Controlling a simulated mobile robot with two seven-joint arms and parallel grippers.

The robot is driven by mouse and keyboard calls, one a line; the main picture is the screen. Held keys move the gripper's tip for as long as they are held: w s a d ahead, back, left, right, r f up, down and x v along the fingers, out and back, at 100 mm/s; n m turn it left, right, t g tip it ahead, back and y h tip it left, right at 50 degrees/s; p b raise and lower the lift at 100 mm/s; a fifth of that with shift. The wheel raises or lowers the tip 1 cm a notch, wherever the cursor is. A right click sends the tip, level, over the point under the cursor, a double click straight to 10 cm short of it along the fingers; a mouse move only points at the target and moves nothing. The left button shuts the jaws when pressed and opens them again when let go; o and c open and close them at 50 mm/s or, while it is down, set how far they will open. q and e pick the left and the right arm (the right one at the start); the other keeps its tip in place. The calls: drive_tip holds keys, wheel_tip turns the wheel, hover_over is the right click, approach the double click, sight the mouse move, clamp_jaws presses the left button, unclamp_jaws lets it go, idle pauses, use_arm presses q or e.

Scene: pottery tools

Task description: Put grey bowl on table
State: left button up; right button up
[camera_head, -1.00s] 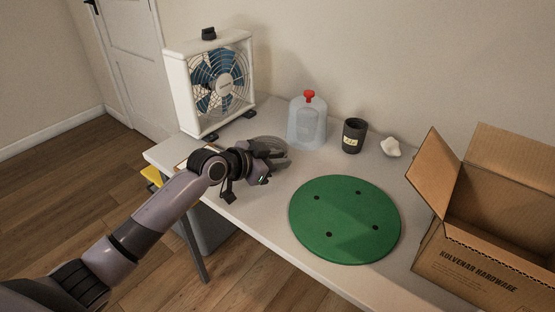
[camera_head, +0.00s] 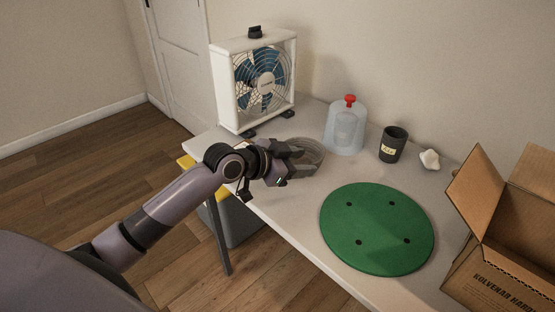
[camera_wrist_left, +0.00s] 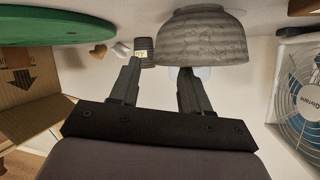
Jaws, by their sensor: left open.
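The grey bowl (camera_head: 314,148) stands on the white table (camera_head: 262,193) near its left end, partly hidden by my left gripper in the head view. In the left wrist view, which looks upside down, the bowl (camera_wrist_left: 203,38) shows a ridged grey side and stands upright on its base. My left gripper (camera_head: 303,163) is open and close to the bowl. In the wrist view its fingers (camera_wrist_left: 158,72) are apart, with one fingertip overlapping the bowl's rim edge; I cannot tell whether they touch. The bowl is not gripped. My right gripper is out of view.
A white fan (camera_head: 255,85) stands behind the bowl. A clear jug with a red cap (camera_head: 346,130), a dark cup (camera_head: 392,146) and a small white lump (camera_head: 429,160) line the back. A green round board (camera_head: 378,230) and an open cardboard box (camera_head: 510,230) are to the right.

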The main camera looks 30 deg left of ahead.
use_arm(q)
drive_tip(key=v, duration=0.7)
drive_tip(key=shift+s, duration=0.25)
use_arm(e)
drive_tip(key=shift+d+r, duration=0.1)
use_arm(q)
drive_tip(key=shift+a+r, duration=0.1)
drive_tip(key=shift+r, duration=0.05)
